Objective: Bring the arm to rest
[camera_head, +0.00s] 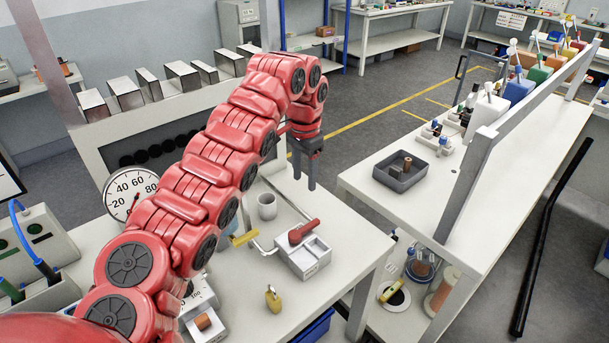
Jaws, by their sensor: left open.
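My left arm (208,179) is red and jointed. It rises from the bottom left, reaches over the near white table and bends down at its far end. My left gripper (304,180) hangs from it with its dark fingers pointing down. The fingers are apart, with nothing seen between them. The gripper is above the back part of the table, beyond the grey mug (267,206) in the picture. My right gripper does not show.
Open floor lies beyond.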

